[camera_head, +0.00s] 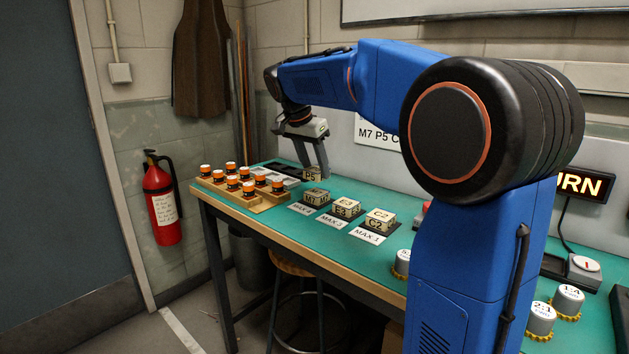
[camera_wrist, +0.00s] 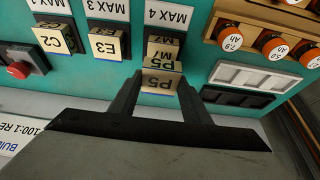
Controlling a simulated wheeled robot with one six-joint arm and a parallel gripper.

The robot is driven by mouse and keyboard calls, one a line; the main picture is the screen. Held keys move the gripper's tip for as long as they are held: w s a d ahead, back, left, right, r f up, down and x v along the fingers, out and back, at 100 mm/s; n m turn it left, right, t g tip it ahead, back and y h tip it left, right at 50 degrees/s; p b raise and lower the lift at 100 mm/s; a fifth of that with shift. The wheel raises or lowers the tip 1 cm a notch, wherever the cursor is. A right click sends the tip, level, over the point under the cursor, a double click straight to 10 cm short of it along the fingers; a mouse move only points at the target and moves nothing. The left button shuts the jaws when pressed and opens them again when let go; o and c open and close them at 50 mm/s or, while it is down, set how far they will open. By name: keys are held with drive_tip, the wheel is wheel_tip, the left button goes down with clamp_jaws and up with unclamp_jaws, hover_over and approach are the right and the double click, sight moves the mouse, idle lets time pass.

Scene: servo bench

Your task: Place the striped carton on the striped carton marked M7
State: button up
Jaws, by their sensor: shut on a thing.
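My gripper (camera_head: 314,168) is shut on a small tan carton marked P5 (camera_head: 312,177), over the row of cartons. In the wrist view the P5 carton (camera_wrist: 158,84) is between the two fingertips (camera_wrist: 159,80), with dark edging on it. The carton marked M7 (camera_head: 316,198) stands directly below it on a dark pad behind the MAX 4 card. It also shows in the wrist view (camera_wrist: 162,50), partly covered by P5. Whether P5 touches M7 or hangs just above it, I cannot tell.
Cartons E3 (camera_head: 346,207) and C2 (camera_head: 379,219) stand to the right of M7, with MAX cards in front. A wooden rack (camera_head: 262,199) of orange-capped jars lies left. A red button (camera_wrist: 19,70) is beyond C2. Green bench top is clear around the cards.

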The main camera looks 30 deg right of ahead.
sight(315, 179)
drive_tip(key=shift+f, duration=2)
drive_tip(key=o, duration=1.1)
drive_tip(key=shift+f, duration=0.1)
drive_tip(key=shift+c, duration=0.2)
drive_tip(key=v, duration=1.2)
drive_tip(key=shift+s, duration=0.1)
